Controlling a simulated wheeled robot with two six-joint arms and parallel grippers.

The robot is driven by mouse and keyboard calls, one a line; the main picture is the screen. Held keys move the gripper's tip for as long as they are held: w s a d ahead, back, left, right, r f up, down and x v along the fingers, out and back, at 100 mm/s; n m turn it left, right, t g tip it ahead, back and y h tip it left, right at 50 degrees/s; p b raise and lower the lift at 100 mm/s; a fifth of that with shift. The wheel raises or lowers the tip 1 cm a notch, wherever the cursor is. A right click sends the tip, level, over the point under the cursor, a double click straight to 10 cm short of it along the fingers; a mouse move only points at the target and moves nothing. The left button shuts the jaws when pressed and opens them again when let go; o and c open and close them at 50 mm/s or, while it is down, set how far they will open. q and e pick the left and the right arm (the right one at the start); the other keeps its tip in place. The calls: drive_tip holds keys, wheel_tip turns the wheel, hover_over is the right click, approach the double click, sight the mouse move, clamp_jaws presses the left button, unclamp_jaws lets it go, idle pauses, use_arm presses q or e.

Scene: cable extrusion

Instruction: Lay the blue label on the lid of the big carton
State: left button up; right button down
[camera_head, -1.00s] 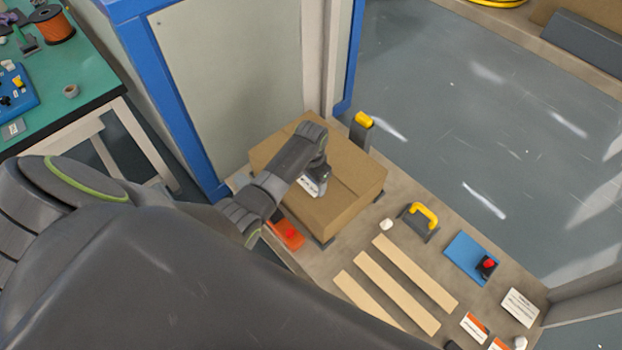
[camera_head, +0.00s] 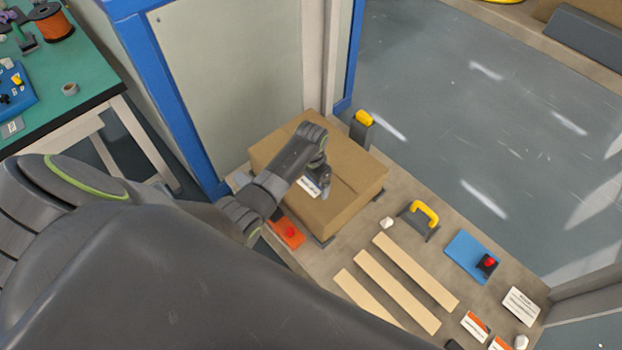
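The big carton (camera_head: 350,200) is a closed brown box on the bench. A small, mostly white label with a bluish strip (camera_head: 308,187) shows at the left part of its lid, beside my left gripper's fingers. I cannot tell whether it lies flat or touches the fingers. My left gripper (camera_head: 325,189) points down over the lid; its fingers are small and partly hidden by the wrist, so I cannot tell whether they are open. My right gripper is not in view.
An orange block with a red knob (camera_head: 288,233) is beside the carton's near left side. A yellow-handled tool (camera_head: 424,213), wooden strips (camera_head: 397,291), a blue plate (camera_head: 470,257) and white cards (camera_head: 520,306) lie to the right. A blue-framed panel (camera_head: 230,80) stands behind.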

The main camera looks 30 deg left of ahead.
use_arm(q)
wheel_tip(320, 180, up, 17)
drive_tip(key=p, duration=0.1)
drive_tip(key=shift+r, duration=0.2)
idle(0.5)
idle(0.6)
